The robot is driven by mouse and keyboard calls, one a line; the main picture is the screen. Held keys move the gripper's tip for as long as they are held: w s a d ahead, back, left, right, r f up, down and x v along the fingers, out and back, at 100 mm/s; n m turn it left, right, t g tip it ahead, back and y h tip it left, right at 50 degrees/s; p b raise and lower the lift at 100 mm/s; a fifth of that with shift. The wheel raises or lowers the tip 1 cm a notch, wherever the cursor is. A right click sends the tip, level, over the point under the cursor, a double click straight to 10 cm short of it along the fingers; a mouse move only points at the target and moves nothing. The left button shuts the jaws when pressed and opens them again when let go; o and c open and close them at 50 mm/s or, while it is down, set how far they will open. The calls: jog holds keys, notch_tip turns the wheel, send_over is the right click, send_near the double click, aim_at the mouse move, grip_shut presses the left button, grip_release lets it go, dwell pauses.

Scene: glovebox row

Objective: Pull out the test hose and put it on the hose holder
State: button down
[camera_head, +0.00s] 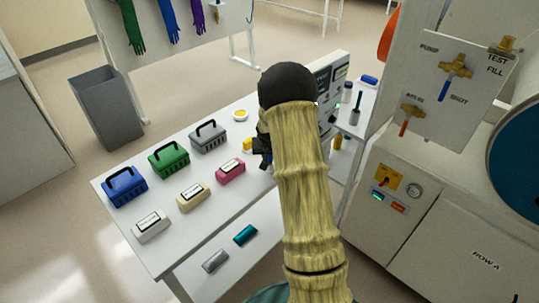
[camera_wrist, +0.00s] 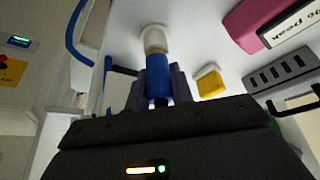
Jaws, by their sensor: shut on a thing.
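My gripper (camera_head: 262,148) is largely hidden behind my own arm in the head view, low over the white table. In the wrist view my gripper (camera_wrist: 158,85) is shut on a blue cylindrical piece (camera_wrist: 159,82) with a pale collar (camera_wrist: 154,40). I cannot tell for sure whether this piece is the end of the test hose. A blue curved strip (camera_wrist: 75,35) shows at the left of the wrist view; I cannot tell whether it is joined to it. A brass fitting (camera_head: 506,44) sits by the TEST label on the valve panel. No hose holder is clearly identifiable.
A white cabinet (camera_head: 440,225) stands right. Gloves hang on a rack (camera_head: 110,40) behind, beside a grey bin (camera_head: 107,107).

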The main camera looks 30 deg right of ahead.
jog(key=shift+a+f, duration=0.1)
jog(key=shift+f, duration=0.1)
jog(key=c, duration=1.1)
grip_release()
jog(key=shift+c, duration=0.2)
jog(key=b+v, duration=0.2)
jog(key=v, duration=1.5)
jog(key=shift+s+r, duration=0.1)
jog(key=shift+r, duration=0.05)
